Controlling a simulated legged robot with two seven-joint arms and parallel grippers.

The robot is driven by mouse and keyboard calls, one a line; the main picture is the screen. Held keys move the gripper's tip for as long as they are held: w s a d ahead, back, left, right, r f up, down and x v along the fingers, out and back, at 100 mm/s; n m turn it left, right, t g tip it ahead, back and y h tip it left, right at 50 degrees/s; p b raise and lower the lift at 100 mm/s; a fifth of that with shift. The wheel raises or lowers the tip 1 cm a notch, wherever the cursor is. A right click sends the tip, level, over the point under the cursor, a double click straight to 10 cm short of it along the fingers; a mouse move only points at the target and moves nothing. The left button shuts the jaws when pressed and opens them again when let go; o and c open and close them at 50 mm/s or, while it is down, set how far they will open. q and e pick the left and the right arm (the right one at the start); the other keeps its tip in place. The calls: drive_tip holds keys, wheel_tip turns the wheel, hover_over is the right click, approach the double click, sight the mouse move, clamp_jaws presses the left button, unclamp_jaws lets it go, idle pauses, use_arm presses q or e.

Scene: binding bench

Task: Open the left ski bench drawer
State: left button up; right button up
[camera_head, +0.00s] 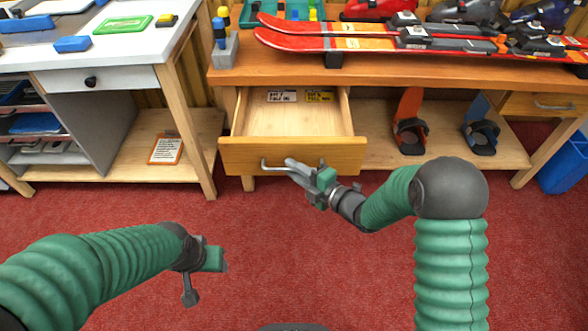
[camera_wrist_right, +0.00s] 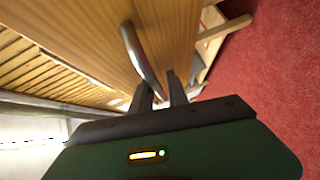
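The left ski bench drawer (camera_head: 292,157) is pulled out toward me, its pale wooden inside in view under the bench top. Its metal bar handle (camera_head: 273,166) crosses the front; the bar also shows in the right wrist view (camera_wrist_right: 140,55). My right gripper (camera_head: 300,172) is at the handle, and its two dark fingers (camera_wrist_right: 160,90) are on either side of the bar, close around it. My left gripper (camera_head: 190,290) hangs low over the red floor, away from the bench; its finger opening is not clear.
Skis (camera_head: 390,42) lie on the ski bench top (camera_head: 280,74). Bindings (camera_head: 410,130) stand on its lower shelf, right of the drawer. A white-topped bench (camera_head: 135,55) is at left, a blue bin (camera_head: 567,165) at right. The red floor before the drawer is clear.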

drive_tip(key=shift+r, duration=0.1)
drive_tip(key=shift+s+d+r, duration=0.1)
drive_tip(key=shift+s+d, duration=0.2)
drive_tip(key=p+v, duration=0.5)
drive_tip(key=v, duration=1.1)
drive_tip(key=shift+f, duration=0.35)
